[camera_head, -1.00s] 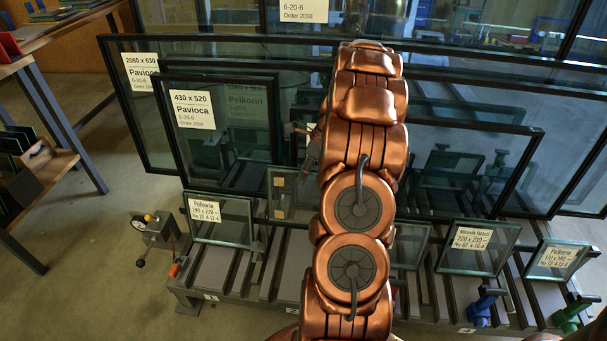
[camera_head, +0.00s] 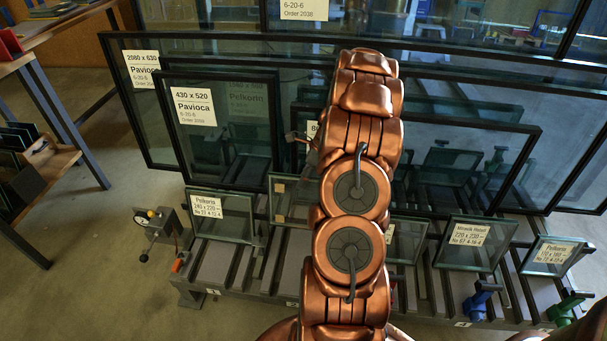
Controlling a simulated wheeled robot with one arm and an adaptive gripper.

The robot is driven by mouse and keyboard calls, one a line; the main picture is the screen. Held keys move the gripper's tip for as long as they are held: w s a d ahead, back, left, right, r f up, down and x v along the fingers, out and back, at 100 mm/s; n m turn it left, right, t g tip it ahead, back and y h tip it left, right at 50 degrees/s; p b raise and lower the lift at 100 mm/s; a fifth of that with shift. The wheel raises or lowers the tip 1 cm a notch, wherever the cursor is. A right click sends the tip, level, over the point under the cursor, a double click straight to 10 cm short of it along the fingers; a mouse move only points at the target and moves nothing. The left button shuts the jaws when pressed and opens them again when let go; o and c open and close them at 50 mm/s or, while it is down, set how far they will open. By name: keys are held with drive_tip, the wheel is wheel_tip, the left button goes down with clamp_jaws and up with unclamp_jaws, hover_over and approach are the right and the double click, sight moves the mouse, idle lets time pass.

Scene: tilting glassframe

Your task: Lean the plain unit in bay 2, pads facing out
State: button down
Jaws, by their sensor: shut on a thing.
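The plain unit (camera_head: 290,203) is a small dark-framed glass pane without a label, left of my arm. Two tan pads show along its left side, on the face toward me. It hangs nearly upright over the bay 2 area of the rack; its right part is hidden behind my arm. A small grey part of my gripper (camera_head: 310,148) shows beside the arm, just above the pane. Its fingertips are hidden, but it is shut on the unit. The bay number 2 (camera_head: 292,304) is on the rack's front edge. I cannot tell whether the pane's lower edge touches the rack.
Labelled small units lean in the rack (camera_head: 232,268): one at left (camera_head: 223,218), one partly hidden right of my arm (camera_head: 405,242), two farther right (camera_head: 475,243) (camera_head: 550,257). Large framed panes (camera_head: 220,140) stand close behind. Blue (camera_head: 480,300) and green (camera_head: 565,308) clamps sit at front right.

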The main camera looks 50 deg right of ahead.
sight(303, 208)
drive_tip(key=shift+s+a+f+p, duration=0.2)
drive_tip(key=shift+f+p, duration=0.1)
drive_tip(key=shift+f, duration=1.6)
drive_tip(key=shift+s+a+f+p, duration=0.15)
drive_tip(key=shift+f+p, duration=0.1)
drive_tip(key=shift+f, duration=1.65)
drive_tip(key=shift+s+a+f+p, duration=0.1)
drive_tip(key=shift+a+f+p, duration=0.15)
drive_tip(key=shift+f, duration=2.1)
drive_tip(key=c, duration=1)
unclamp_jaws()
drive_tip(key=shift+o, duration=0.2)
drive_tip(key=v, duration=1.2)
